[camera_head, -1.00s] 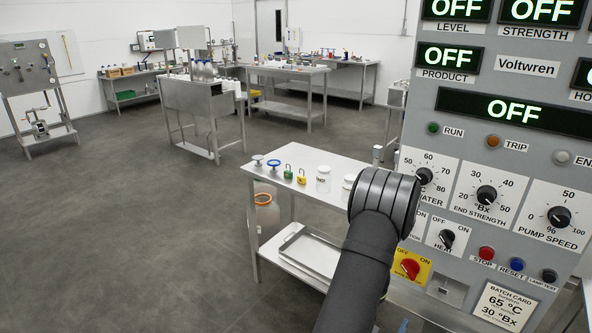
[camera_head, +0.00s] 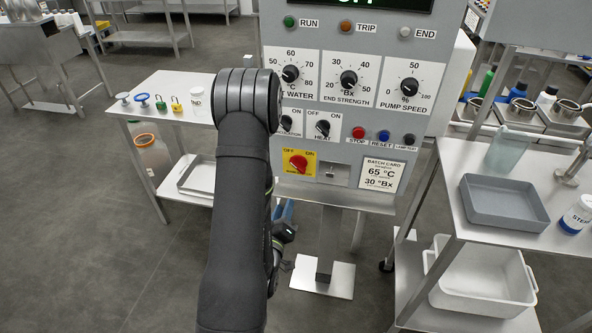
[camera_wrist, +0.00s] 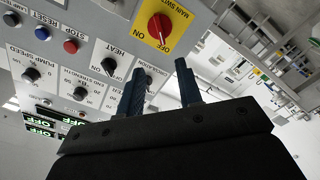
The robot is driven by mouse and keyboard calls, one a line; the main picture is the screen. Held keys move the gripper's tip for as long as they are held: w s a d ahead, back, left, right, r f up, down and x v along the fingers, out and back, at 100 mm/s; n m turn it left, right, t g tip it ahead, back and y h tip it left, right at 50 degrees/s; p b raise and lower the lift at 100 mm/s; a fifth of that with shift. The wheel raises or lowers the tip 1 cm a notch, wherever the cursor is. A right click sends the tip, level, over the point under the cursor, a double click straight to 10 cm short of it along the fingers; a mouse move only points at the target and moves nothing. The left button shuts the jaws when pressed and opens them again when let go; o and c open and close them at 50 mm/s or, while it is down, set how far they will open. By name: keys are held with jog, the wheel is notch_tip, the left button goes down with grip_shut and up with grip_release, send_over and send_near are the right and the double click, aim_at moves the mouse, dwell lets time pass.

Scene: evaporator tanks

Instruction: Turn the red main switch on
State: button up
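The red main switch (camera_head: 298,162) is a rotary knob on a yellow plate at the lower left of the grey control panel. OFF is printed at the plate's upper left, ON at its upper right. In the wrist view the red knob (camera_wrist: 159,27) shows upside down, beyond the fingertips; its mark appears to point to the OFF side. My gripper (camera_wrist: 160,68) is open, its two dark blue fingers apart with nothing between them. In the head view my gripper (camera_head: 283,212) is partly hidden behind my arm, below and left of the switch, apart from it.
Beside the switch are the HEAT knob (camera_head: 323,127), another selector (camera_head: 287,123) and push buttons (camera_head: 384,136). A steel table (camera_head: 180,90) with padlocks stands left; a cart (camera_head: 470,225) with a grey tray (camera_head: 505,202) stands right. Floor is clear at lower left.

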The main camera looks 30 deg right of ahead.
aim_at(297, 168)
jog(key=x, duration=1.6)
jog(key=shift+w+d, duration=0.2)
jog(key=shift+d, duration=0.05)
grip_shut()
